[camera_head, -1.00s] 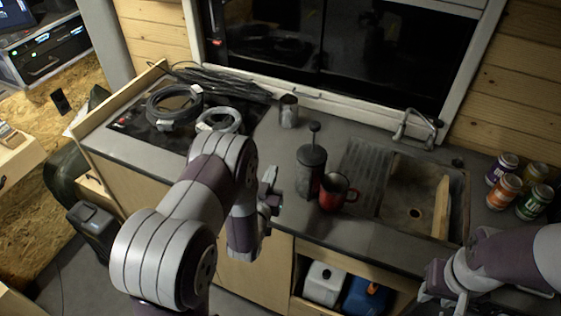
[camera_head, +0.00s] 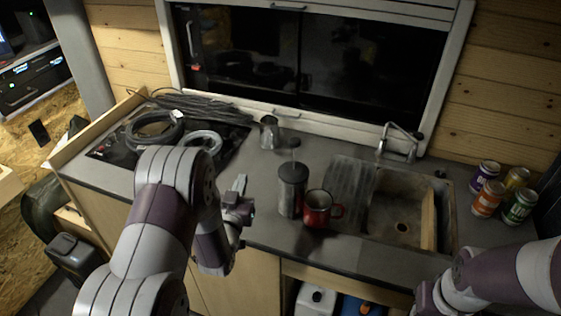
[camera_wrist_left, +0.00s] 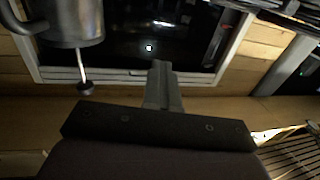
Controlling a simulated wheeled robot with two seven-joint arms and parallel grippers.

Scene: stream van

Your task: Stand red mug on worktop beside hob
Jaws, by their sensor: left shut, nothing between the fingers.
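The red mug (camera_head: 317,210) stands upright on the grey worktop (camera_head: 270,232), just right of the dark press pot (camera_head: 291,192), its handle to the right. The hob (camera_head: 103,151) is at the left end of the worktop, largely covered by cables. My left gripper (camera_head: 239,184) is shut and empty above the worktop, left of the press pot and apart from it. In the left wrist view its fingers (camera_wrist_left: 163,85) are together, and the press pot (camera_wrist_left: 72,20) shows upside down at top left. My right gripper (camera_head: 424,299) is at the lower right; its fingers are unclear.
Coiled cables (camera_head: 152,128) lie on the hob. A small metal pot (camera_head: 269,133) stands behind the press pot. The sink (camera_head: 398,222) with a drainer and tap (camera_head: 399,141) is to the mug's right. Several cans (camera_head: 503,193) stand at the far right.

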